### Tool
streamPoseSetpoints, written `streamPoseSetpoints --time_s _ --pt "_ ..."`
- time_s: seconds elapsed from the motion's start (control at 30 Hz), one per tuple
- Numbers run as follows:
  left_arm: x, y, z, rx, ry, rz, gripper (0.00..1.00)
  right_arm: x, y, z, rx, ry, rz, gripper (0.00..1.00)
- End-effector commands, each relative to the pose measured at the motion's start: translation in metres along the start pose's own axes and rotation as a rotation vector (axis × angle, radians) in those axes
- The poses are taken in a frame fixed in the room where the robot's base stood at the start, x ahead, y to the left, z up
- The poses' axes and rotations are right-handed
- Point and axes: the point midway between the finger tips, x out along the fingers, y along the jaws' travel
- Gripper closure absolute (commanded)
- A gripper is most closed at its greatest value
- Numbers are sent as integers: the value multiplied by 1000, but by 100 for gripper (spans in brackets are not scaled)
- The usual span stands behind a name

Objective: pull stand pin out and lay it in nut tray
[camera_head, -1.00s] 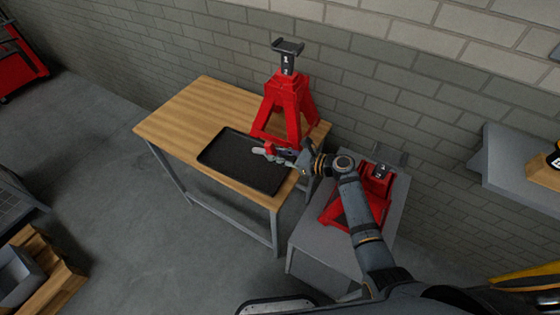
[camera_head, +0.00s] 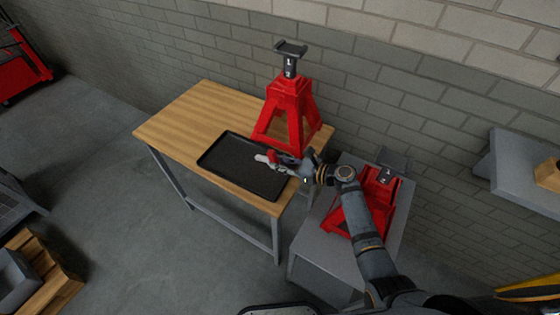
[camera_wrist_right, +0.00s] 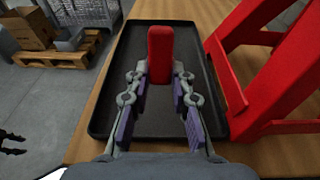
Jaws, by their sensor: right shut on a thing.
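The red stand pin (camera_wrist_right: 160,52) is between the fingertips of my right gripper (camera_wrist_right: 159,75) in the right wrist view. I cannot tell whether the pin touches the tray floor. The tray lies flat on the wooden table and looks otherwise empty. A tall red jack stand (camera_head: 287,105) stands on the table behind the gripper.
The wooden table (camera_head: 195,110) is clear at its back left. A second, lower red stand (camera_head: 350,212) sits on a grey surface (camera_head: 322,262) to the right, partly behind my right arm. The tall stand's legs are close to the tray's right side.

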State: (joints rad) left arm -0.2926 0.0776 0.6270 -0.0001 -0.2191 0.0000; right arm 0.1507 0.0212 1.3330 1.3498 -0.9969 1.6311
Motion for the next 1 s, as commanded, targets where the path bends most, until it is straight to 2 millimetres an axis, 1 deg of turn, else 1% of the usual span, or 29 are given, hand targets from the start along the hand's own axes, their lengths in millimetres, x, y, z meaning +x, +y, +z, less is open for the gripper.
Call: streamPoseSetpoints --time_s 0.03,0.3,0.43,0.67,0.7,0.8,0.9,1.0 --pt "9 0 3 0 -3 0 60 3 0 -10 0 -2 0 100" --pt "30 1 13 1 -14 -1 60 10 0 -37 0 -3 0 100" --pt "33 1 15 1 -17 -2 60 11 0 -42 -1 -3 0 100" --pt "32 1 15 2 -17 -2 60 11 0 -41 -1 -3 0 100" --pt "32 0 15 2 -17 -2 60 11 0 -41 -1 -2 0 77" --pt "32 0 15 2 -17 -2 60 11 0 -41 0 -2 0 63" --pt "32 0 15 2 -17 -2 60 11 0 -42 0 -2 0 52" --pt "32 0 15 2 -17 -2 60 11 0 -42 0 -1 0 52"
